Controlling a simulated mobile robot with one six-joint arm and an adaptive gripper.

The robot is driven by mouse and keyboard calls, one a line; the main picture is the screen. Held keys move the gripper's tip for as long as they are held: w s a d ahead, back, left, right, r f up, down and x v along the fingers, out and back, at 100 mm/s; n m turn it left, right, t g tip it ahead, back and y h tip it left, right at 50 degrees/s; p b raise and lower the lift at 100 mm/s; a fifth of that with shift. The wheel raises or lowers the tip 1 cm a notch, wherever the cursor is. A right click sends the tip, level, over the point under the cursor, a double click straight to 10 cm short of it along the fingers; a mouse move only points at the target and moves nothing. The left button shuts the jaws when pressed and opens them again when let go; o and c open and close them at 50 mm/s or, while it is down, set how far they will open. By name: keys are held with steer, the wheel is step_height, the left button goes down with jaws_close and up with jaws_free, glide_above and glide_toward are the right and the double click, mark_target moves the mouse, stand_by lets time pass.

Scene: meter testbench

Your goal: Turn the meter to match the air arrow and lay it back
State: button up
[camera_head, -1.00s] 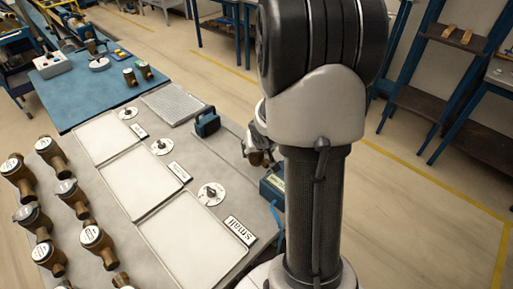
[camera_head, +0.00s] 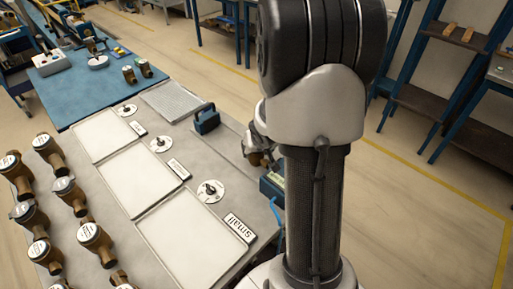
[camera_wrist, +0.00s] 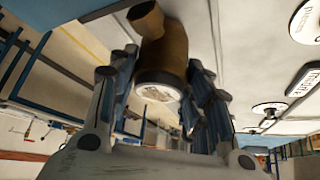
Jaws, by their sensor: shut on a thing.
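My gripper (camera_wrist: 163,72) is shut on a brass meter (camera_wrist: 172,50) with a round white-faced dial. In the wrist view, the fingers press on both sides of its body, and a pipe stub points up and left. In the head view, my gripper (camera_head: 257,140) and the held meter (camera_head: 258,158) are partly hidden behind my arm, by the table's right edge. The meter appears tilted; I cannot tell whether it touches anything. I cannot make out an air arrow or any mark on the meter's body.
Several brass meters (camera_head: 92,235) stand along the grey table's left side. White trays (camera_head: 183,240), round discs with dark knobs (camera_head: 210,191) and a "small" label (camera_head: 240,228) lie mid-table. A dark blue device (camera_head: 206,120) and a green-topped box (camera_head: 272,188) are near my gripper.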

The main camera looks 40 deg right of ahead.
steer(key=o, duration=1.5)
steer(key=shift+f, duration=0.1)
steer(key=o, duration=0.5)
step_height(320, 180, up, 7)
steer(key=p, duration=0.7)
